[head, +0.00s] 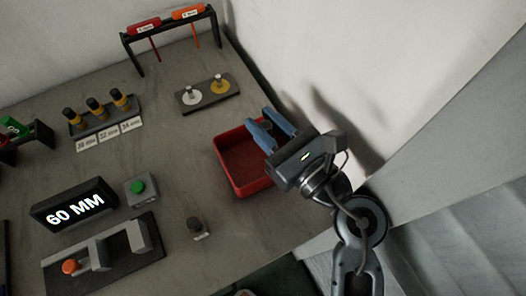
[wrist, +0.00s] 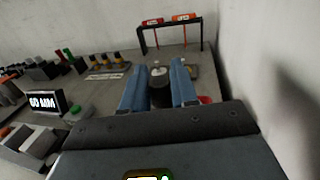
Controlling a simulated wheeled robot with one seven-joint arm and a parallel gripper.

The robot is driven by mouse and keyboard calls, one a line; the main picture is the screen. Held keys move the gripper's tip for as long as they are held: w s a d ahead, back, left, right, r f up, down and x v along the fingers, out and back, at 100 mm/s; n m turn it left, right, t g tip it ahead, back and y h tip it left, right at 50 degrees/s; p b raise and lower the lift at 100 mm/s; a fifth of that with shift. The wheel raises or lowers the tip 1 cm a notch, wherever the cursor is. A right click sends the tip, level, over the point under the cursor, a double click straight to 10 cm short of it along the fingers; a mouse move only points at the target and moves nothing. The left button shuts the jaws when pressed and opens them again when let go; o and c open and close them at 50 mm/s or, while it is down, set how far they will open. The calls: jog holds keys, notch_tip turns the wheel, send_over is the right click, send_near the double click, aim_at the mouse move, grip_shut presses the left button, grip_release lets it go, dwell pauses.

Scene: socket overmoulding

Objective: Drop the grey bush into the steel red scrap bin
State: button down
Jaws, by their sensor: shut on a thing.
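The red scrap bin (head: 226,141) stands on the bench near its right edge, open at the top; its inside looks empty where visible. My gripper (head: 259,118) has its two blue fingers over the bin's far right side, above the rim. In the wrist view, my gripper (wrist: 159,80) is shut on a dark grey piece (wrist: 161,96), which I take as the grey bush, between the fingers. A sliver of the red bin (wrist: 205,100) shows right of the fingers.
A plate with a white and a yellow disc (head: 206,93) lies behind the bin. A screwdriver rack (head: 170,27) stands at the back. A small dark post (head: 195,227), a green button box (head: 141,190) and the 60 MM display (head: 74,206) are left. A wall rises right.

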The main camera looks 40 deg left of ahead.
notch_tip(320, 180, down, 5)
jog(key=b, duration=0.4)
jog(key=shift+r, duration=0.1)
jog(key=c, duration=0.8)
grip_release()
jog(key=shift+s, duration=0.1)
jog(key=shift+s+d+b, duration=0.2)
jog(key=shift+s+d, duration=0.05)
jog(key=shift+d, duration=1)
jog(key=shift+s+d+b, duration=0.2)
jog(key=shift+d, duration=1.1)
jog(key=shift+s+d+b, duration=0.2)
jog(key=shift+s+d, duration=0.05)
jog(key=shift+d, duration=1)
